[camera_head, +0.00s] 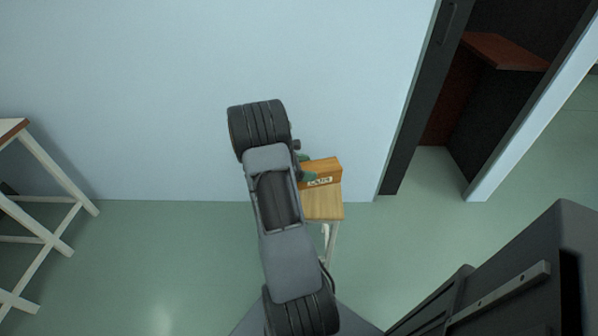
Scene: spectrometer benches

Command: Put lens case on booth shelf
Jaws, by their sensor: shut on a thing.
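The lens case (328,168) is a small orange-brown box with a white label on its near side, in the middle of the head view. My gripper (306,172) is at its left end and shut on it; my arm hides most of the gripper. The case shows directly above a small wooden stand (324,206); I cannot tell whether it touches the top. The booth shelf (505,52) is a red-brown board inside the dark booth at the upper right, and its visible top is bare.
A dark door (422,100) stands at the left of the booth opening. A pale wall post (535,100) bounds its right. A white-framed bench (45,160) stands at the far left. Green floor (150,260) is clear between bench and stand.

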